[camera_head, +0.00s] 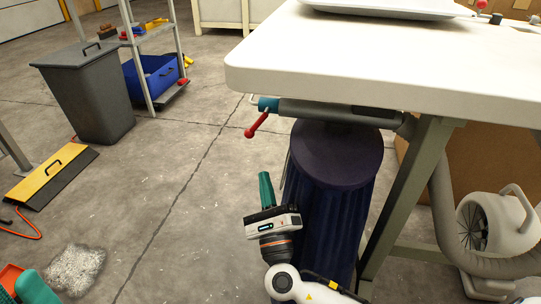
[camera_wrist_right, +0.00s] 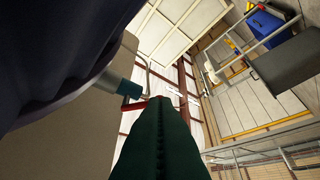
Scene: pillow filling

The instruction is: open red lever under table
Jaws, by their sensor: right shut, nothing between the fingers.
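The red lever (camera_head: 257,125) hangs from a valve with a teal collar (camera_head: 268,104) on a grey pipe under the corner of the white table (camera_head: 370,75). It slants down and to the left. My right gripper (camera_head: 265,177) is below the lever, pointing up, its green fingers shut and empty. A gap shows between fingertips and lever in the head view. In the right wrist view the shut fingers (camera_wrist_right: 160,104) point up the picture. The red lever (camera_wrist_right: 133,106) shows just left of their tips, partly hidden behind them.
A dark blue cylinder (camera_head: 325,215) stands under the pipe, close right of my right gripper. A table leg (camera_head: 405,200) and a blower (camera_head: 490,225) are farther right. Open floor lies to the left, with a grey bin (camera_head: 90,95) beyond.

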